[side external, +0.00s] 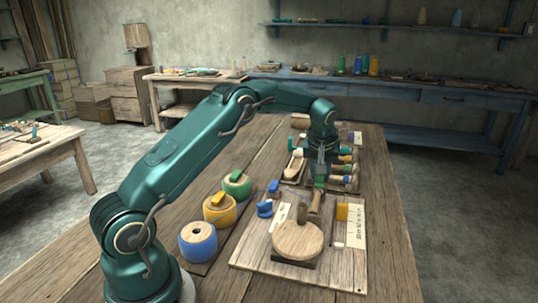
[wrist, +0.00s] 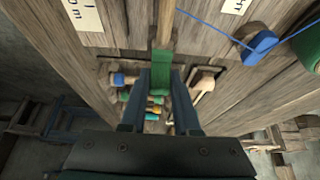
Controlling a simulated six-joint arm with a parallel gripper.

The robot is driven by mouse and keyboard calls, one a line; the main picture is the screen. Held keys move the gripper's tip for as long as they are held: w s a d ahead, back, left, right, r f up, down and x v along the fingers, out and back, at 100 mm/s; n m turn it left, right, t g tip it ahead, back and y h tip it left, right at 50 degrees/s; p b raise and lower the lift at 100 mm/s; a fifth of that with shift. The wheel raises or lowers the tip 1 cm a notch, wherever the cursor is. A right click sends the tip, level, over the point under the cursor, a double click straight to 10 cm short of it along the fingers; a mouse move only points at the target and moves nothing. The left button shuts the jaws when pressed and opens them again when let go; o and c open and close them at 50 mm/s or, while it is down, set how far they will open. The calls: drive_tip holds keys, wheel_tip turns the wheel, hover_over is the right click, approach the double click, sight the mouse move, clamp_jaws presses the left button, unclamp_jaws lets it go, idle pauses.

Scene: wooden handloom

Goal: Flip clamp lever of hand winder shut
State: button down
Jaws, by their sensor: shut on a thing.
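The hand winder (side external: 297,240) is a round wooden disc on a wooden board (side external: 341,274) at the front of the bench. A short wooden lever (side external: 315,207) with a green end (side external: 319,183) rises at the disc's far side. My gripper (side external: 320,174) comes down from above and is shut on the green end. In the wrist view, the green end (wrist: 161,68) sits between the two fingers of my gripper (wrist: 160,80), and the wooden shaft (wrist: 165,25) runs on to the top edge. The lever's pivot is hidden in the wrist view.
Blue (side external: 197,241), yellow (side external: 219,211) and green (side external: 237,185) spools stand left of the board. A small blue piece (side external: 265,208) and a yellow block (side external: 342,211) flank the lever. Several coloured bobbins (side external: 343,168) lie behind my gripper. Bare bench lies at the right.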

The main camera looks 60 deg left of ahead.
drive_tip(key=c, duration=0.6)
unclamp_jaws()
drive_tip(key=shift+c, duration=0.2)
drive_tip(key=shift+v, duration=2.6)
